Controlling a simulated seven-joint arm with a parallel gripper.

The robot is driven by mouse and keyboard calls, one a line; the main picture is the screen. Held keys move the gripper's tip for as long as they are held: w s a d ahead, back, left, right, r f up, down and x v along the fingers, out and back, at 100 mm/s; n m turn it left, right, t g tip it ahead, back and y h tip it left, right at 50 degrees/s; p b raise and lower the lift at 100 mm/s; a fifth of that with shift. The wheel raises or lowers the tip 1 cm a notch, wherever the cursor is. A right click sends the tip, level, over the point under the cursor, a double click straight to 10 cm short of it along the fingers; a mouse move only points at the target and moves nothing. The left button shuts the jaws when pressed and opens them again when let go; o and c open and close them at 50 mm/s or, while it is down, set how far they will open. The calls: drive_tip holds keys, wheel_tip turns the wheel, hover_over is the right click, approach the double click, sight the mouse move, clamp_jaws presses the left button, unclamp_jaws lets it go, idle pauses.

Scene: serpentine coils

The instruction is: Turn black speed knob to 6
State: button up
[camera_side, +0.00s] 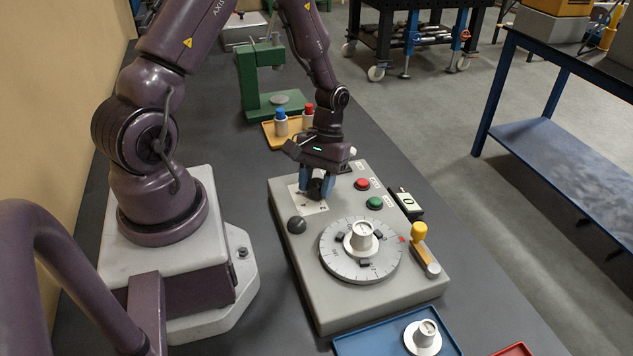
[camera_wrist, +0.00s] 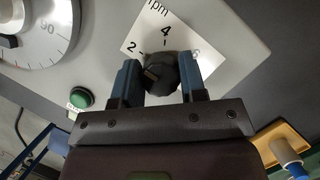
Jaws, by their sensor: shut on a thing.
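The black speed knob (camera_wrist: 163,72) stands on a white rpm plate (camera_wrist: 140,36) on the grey control box. My gripper (camera_wrist: 158,76) is around the knob, with one blue finger against each side. In the side view my gripper (camera_side: 317,182) reaches down onto the knob (camera_side: 315,188). On the plate, 2 shows left of the knob and 4 above it.
The grey box (camera_side: 318,312) also carries a red button (camera_side: 361,184), a green button (camera_side: 374,202), a round dark knob (camera_side: 296,225) and a graduated dial (camera_side: 341,268). A yellow-handled lever (camera_side: 419,231) is at its right. A blue tray (camera_side: 372,341) lies in front.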

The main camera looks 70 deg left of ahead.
drive_tip(key=shift+m, duration=0.3)
drive_tip(key=m+y, duration=0.1)
drive_tip(key=m, duration=0.2)
drive_tip(key=m+g+y, duration=0.1)
drive_tip(key=m, duration=0.2)
drive_tip(key=shift+y, duration=0.3)
drive_tip(key=m+y, duration=0.1)
drive_tip(key=m, duration=0.3)
drive_tip(key=m+y, duration=0.1)
drive_tip(key=m, duration=0.2)
drive_tip(key=shift+m+y, duration=0.3)
drive_tip(key=shift+m, duration=0.1)
drive_tip(key=m+t+y, duration=0.1)
drive_tip(key=m, duration=0.3)
drive_tip(key=shift+m, duration=0.3)
drive_tip(key=m+t+y, duration=0.1)
drive_tip(key=m+t, duration=0.1)
drive_tip(key=m, duration=0.2)
drive_tip(key=shift+m, duration=0.3)
